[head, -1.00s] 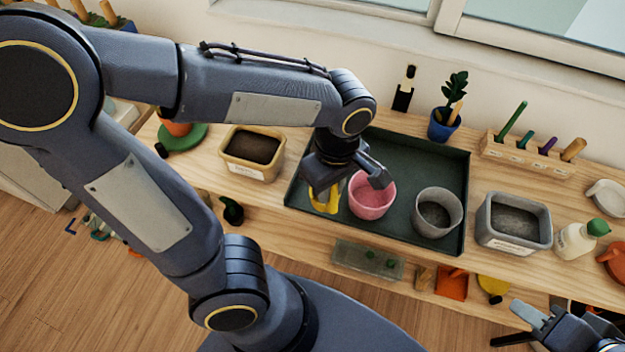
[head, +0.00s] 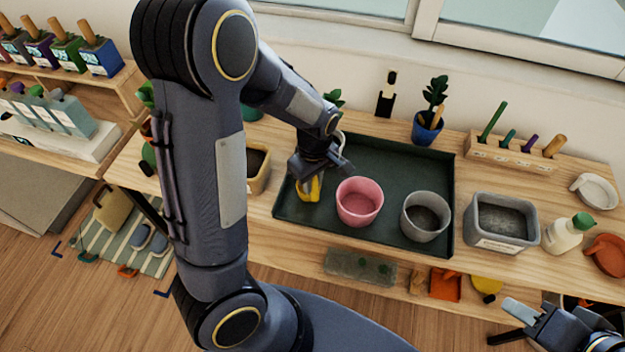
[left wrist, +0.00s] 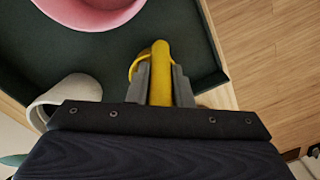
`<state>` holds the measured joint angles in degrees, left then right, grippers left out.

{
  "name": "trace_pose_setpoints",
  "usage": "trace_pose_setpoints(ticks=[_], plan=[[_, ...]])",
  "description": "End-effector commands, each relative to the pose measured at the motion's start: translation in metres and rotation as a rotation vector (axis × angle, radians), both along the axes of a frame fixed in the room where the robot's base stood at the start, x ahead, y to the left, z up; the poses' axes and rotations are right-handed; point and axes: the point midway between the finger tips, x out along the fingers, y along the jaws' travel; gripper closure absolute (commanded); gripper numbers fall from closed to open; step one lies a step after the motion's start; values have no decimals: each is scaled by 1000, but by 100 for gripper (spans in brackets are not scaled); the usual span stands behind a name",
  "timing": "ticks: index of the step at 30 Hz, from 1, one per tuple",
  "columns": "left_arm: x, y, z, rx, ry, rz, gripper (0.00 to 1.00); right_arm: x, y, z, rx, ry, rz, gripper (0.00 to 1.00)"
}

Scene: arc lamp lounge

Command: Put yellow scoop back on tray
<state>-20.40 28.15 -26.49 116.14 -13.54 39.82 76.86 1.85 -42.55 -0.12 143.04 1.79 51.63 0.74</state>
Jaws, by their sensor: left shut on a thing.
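The yellow scoop (head: 309,188) is at the left end of the dark green tray (head: 385,165). My left gripper (head: 318,172) is shut on it, and its jaws hide part of the scoop. In the left wrist view the yellow scoop (left wrist: 160,65) stands between the two grey fingers (left wrist: 160,85), with the tray (left wrist: 95,55) around and below it. I cannot tell whether the scoop touches the tray floor. My right gripper (head: 522,325) is at the lower right, away from the tray, and seems to have its fingers apart.
A pink pot (head: 359,203) stands on the tray close right of the scoop, with a grey pot (head: 425,217) further right. A whitish cup-like thing (left wrist: 62,95) is near the gripper in the left wrist view. A grey tub (head: 501,222) stands right of the tray.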

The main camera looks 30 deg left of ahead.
Motion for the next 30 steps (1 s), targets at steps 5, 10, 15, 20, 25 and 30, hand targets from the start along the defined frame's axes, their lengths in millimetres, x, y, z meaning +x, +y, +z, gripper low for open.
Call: trace_pose_setpoints(ticks=[5, 10, 15, 20, 25, 30], plan=[[0, 0, -1, 0, -1, 0, 100, 0, 0, 0, 0, 0, 0, 64], [0, 0, -4, 0, -1, 0, 100, 0, 0, -3, 0, 0, 0, 64], [0, 0, -4, 0, -1, 0, 64, 0, 0, -2, 0, 0, 0, 64], [0, 0, -4, 0, -1, 0, 59, 0, 0, -2, 0, 0, 0, 64], [0, 0, -2, 0, -1, 0, 59, 0, 0, -1, 0, 0, 0, 64], [2, -1, 15, -1, -6, -1, 59, 0, 0, 2, 0, 0, 0, 64]])
